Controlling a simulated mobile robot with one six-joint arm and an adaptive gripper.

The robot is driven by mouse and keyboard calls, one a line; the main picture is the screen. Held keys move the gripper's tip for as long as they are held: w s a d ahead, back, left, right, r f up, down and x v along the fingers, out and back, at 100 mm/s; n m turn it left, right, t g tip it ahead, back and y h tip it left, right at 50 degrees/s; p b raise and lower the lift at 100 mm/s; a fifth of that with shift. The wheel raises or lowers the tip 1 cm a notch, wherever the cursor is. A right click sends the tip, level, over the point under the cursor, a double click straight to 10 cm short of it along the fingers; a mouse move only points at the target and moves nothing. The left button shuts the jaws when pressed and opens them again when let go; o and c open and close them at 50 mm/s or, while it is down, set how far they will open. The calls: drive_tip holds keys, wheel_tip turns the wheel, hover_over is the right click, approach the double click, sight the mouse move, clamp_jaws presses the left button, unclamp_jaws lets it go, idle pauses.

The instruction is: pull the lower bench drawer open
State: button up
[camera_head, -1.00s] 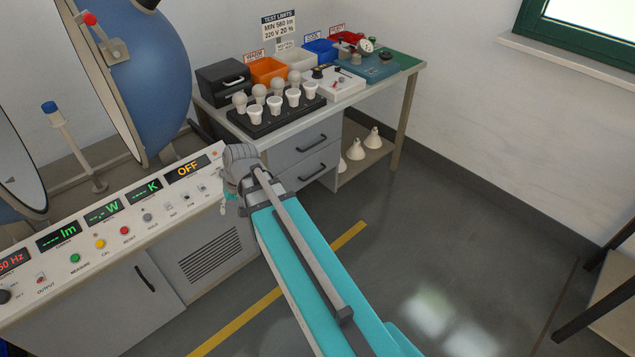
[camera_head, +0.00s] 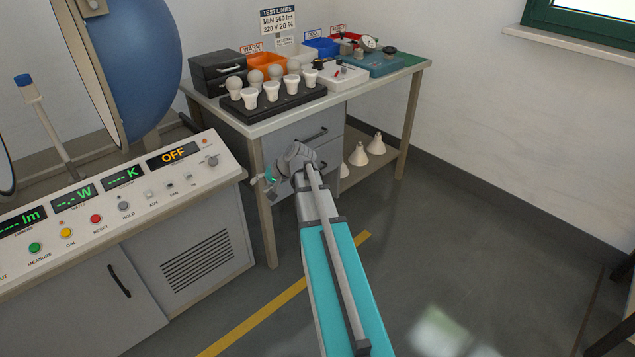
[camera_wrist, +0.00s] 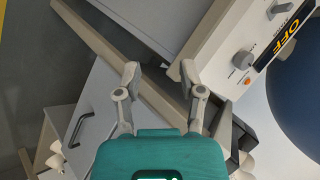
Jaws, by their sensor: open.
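The bench (camera_head: 258,130) has two grey drawers, both looking closed. The upper drawer's dark bar handle (camera_head: 310,136) shows clearly. The lower drawer (camera_head: 333,158) is mostly hidden behind my gripper and arm in the head view. My gripper (camera_head: 267,180) is in front of the drawers, near the bench's front left leg. In the wrist view my gripper (camera_wrist: 160,78) is open, with nothing between the fingers. A dark handle (camera_wrist: 80,130) on a grey front, seemingly the lower drawer's, lies left of the fingers, apart from them.
The control console (camera_head: 120,195) stands close on the left. The bench's front left leg (camera_head: 266,225) crosses the wrist view behind the fingers. A black tray (camera_head: 270,115) of bulbs sits on the bench top. White lamps (camera_head: 358,155) stand on the lower shelf. The floor ahead is clear.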

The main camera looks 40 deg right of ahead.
drive_tip(key=d+f+m+t+h+b, duration=0.1)
drive_tip(key=d+f+b, duration=0.4)
drive_tip(key=d, duration=0.6)
drive_tip(key=d+f+m+t+h+b, duration=0.1)
drive_tip(key=d+f+m+t+b, duration=0.3)
drive_tip(key=d+b, duration=0.6)
drive_tip(key=d+f+m+t+h+b, duration=0.2)
drive_tip(key=d+f+b, duration=0.4)
drive_tip(key=d, duration=0.6)
drive_tip(key=shift+m+t+b, duration=0.5)
drive_tip(key=shift+m+b, duration=0.35)
drive_tip(key=shift+m, duration=0.15)
drive_tip(key=b+x, duration=0.2)
drive_tip(key=x, duration=1.1)
drive_tip(key=shift+w+a+f+b, duration=0.1)
drive_tip(key=shift+w+b, duration=0.2)
drive_tip(key=shift+b, duration=0.1)
clamp_jaws()
